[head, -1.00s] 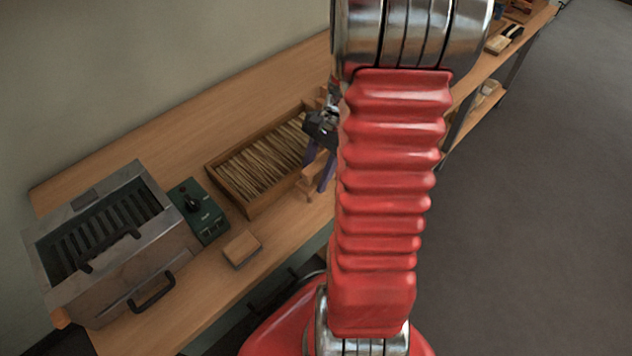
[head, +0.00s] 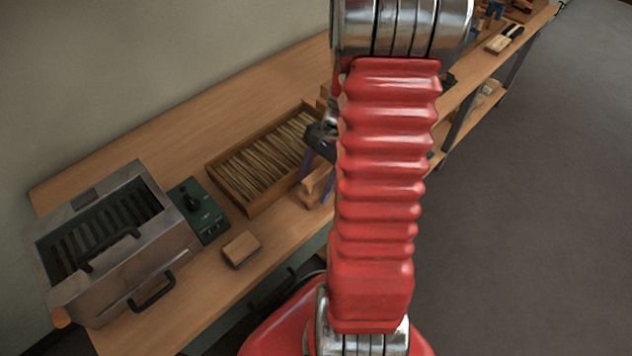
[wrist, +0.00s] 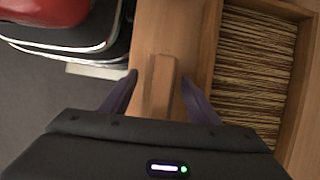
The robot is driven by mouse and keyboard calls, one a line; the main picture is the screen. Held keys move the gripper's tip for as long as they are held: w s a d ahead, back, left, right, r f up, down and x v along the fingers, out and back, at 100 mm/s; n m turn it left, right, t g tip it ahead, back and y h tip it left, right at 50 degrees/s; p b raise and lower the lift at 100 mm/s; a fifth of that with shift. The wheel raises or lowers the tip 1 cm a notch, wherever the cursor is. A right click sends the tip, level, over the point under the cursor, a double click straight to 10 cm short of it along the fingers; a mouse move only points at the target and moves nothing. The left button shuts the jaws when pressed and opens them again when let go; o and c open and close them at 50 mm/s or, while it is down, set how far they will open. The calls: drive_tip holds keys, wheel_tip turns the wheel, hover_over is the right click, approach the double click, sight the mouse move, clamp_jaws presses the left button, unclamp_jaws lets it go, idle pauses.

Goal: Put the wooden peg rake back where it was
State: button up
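A plain wooden piece (wrist: 162,85), apparently the peg rake, is on the bench beside the tray of bristles. Its pegs cannot be made out. In the head view the wooden piece (head: 315,186) is partly hidden by my gripper and arm. My gripper (wrist: 160,77) is over it, with one purple finger on each side. A gap shows between the piece and each finger, so the gripper is open and not closed on it. In the head view my gripper (head: 316,172) points down at the tray's right end.
The wooden tray (head: 251,208) of bristles lies just left of my gripper. A small wooden block (head: 242,249), a green control box (head: 199,211) and a metal heater (head: 130,271) stand further left. A brush (head: 505,40) lies at the far right end. Bare bench (head: 180,145) runs behind.

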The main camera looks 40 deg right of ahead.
drive_tip(key=v, duration=1.2)
drive_tip(key=shift+r, duration=0.1)
idle(0.7)
drive_tip(key=s+a+r+n+t+h, duration=0.1)
drive_tip(key=a+r+n+t, duration=0.1)
drive_tip(key=a+r+n, duration=0.2)
drive_tip(key=s+a+r+n+t+h, duration=0.1)
drive_tip(key=a+r+n, duration=0.3)
drive_tip(key=a, duration=0.9)
drive_tip(key=s+a+r+n+t+h, duration=0.2)
drive_tip(key=a+r+n, duration=0.2)
drive_tip(key=a+n, duration=0.4)
drive_tip(key=shift+a+n+t, duration=0.25)
drive_tip(key=shift+n+t, duration=0.05)
drive_tip(key=shift+n, duration=0.5)
drive_tip(key=shift+d, duration=0.1)
